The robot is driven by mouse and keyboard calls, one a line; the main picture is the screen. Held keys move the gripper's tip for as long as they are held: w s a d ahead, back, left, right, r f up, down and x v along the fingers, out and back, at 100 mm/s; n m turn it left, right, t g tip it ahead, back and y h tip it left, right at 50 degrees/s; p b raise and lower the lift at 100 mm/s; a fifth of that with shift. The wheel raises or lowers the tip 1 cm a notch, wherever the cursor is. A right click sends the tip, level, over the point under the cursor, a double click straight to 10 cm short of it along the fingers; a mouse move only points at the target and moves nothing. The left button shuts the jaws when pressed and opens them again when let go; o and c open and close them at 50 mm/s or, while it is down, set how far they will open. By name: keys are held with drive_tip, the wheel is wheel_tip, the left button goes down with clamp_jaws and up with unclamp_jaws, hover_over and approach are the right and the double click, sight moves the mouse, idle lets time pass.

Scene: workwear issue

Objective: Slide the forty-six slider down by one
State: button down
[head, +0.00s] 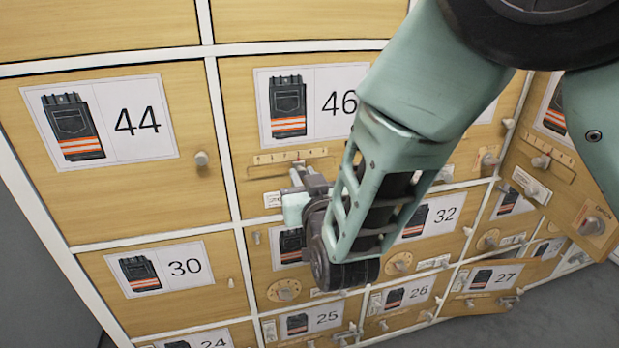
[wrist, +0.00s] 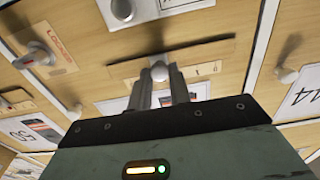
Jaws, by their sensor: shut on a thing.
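The forty-six door (head: 225,95) is a light wood panel with a label (head: 310,103) showing dark trousers and the number 46. Below the label is a ticked scale strip (head: 275,158) above a horizontal slot. The slider's pale round knob (wrist: 160,72) shows in the wrist view at the slot (wrist: 205,46). My gripper (head: 297,180) is at this slider; in the wrist view my gripper (wrist: 160,84) has its two fingers closed on either side of the knob. In the head view the fingers partly cover the knob. Numbers on the scale are too small to read.
Door 44 (head: 190,215) with a round knob (head: 201,158) is to the left. Doors 30 (head: 215,275) and 32 (head: 440,228) are below. A door at the right (head: 535,150) stands angled outward. My arm covers part of the forty-six door's right side.

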drive_tip(key=c, duration=1.3)
unclamp_jaws()
drive_tip(key=shift+p+v, duration=4.8)
drive_tip(key=shift+v, duration=3.95)
drive_tip(key=shift+r, duration=0.1)
